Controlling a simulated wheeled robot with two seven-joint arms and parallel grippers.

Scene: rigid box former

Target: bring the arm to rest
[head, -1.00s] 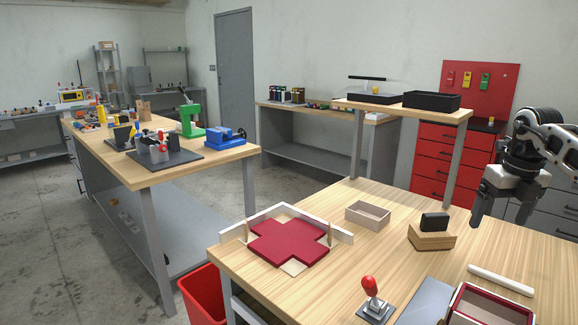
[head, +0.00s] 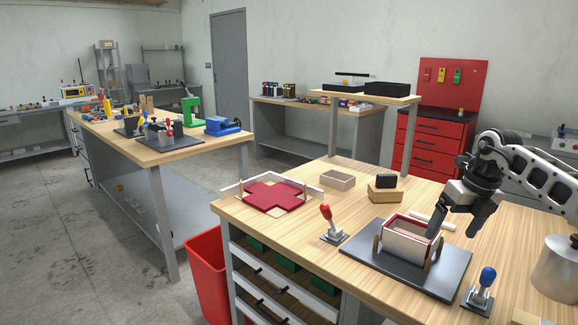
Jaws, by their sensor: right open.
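My right gripper (head: 456,224) is open and empty, pointing down at the right of the bench, close to the back right corner of a box with a red-edged rim (head: 409,240). I cannot tell whether a finger touches the box. The box sits on a dark base plate (head: 378,262) between small wooden posts. My right arm comes in from the right edge. My left gripper is not in view.
A red-handled clamp (head: 328,222) and a blue-handled clamp (head: 481,287) flank the plate. A white bar (head: 432,219), wooden block (head: 384,194), small tray (head: 338,180), red cross-shaped sheet (head: 274,196) and metal pot (head: 557,270) also stand on the bench.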

